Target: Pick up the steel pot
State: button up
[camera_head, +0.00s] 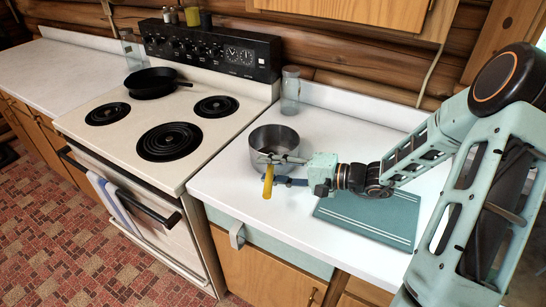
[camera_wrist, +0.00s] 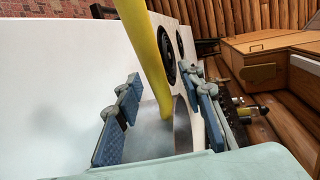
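The steel pot (camera_head: 272,136) stands upright on the white counter, just right of the stove. A yellow bar (camera_head: 268,182) at its near side looks like its handle. My gripper (camera_head: 272,170) reaches in from the right, at the near side of the pot, with its fingers spread. In the wrist view the two fingers stand wide apart, with the yellow bar (camera_wrist: 150,55) running between them and touching neither visibly. The pot's grey metal (camera_wrist: 150,138) shows between and below the fingers; much of it is hidden there.
A teal board (camera_head: 375,214) lies on the counter under my arm. A clear glass jar (camera_head: 290,92) stands behind the pot by the stove. A black skillet (camera_head: 151,82) sits on a back burner of the stove (camera_head: 125,150). The counter's front edge is close to the pot.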

grip_shut()
jog(key=shift+r, duration=0.1)
dwell(0.7)
jog(key=shift+w+r, duration=0.1)
jog(key=shift+r, duration=0.75)
jog(key=s+d+r, duration=0.2)
jog(key=s+r, duration=0.3)
jog(key=s, duration=0.1)
jog(key=s+d+r, duration=0.3)
jog(key=s+r, duration=0.3)
jog(key=s, duration=0.1)
jog(key=shift+d, duration=0.35)
